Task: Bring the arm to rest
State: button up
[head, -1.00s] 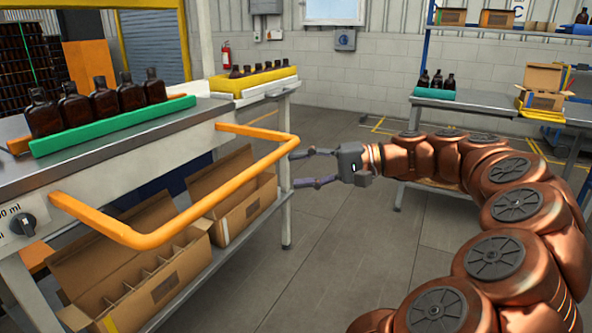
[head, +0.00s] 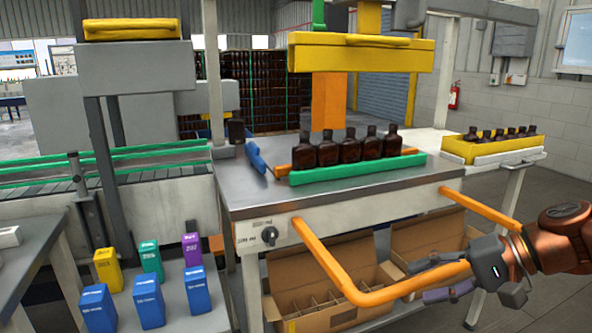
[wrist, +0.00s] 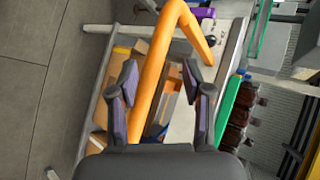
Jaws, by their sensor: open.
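My gripper (head: 414,281) is at the lower right of the head view, at the end of my copper-coloured arm. Its two dark fingers are spread, with nothing held between them. In the head view the hand overlaps the orange rail (head: 345,284) of the bench, and the fingers show just under the rail's front bar. In the wrist view my gripper (wrist: 160,75) is open, and the orange rail (wrist: 150,85) crosses the space between the fingers. I cannot tell whether hand and rail touch.
Amber bottles (head: 348,147) stand in a row behind a green strip on the bench (head: 235,195). Open cartons (head: 385,290) sit on the shelf below. Coloured boxes (head: 149,300) stand at lower left. A yellow tray (head: 458,150) holds more bottles. Floor shows in the wrist view (wrist: 30,85).

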jog(key=s+a+n+g+h+p, duration=0.4)
jog(key=s+a+g+h+p, duration=0.1)
jog(key=s+a+p, duration=0.5)
jog(key=s+d+r+n+g+h+p, duration=0.1)
jog(key=s+h+p, duration=0.4)
jog(key=s, duration=0.5)
jog(key=shift+d+r+n+g+p, duration=0.35)
jog(key=shift+d+n+p, duration=0.25)
jog(key=shift+d+p, duration=0.45)
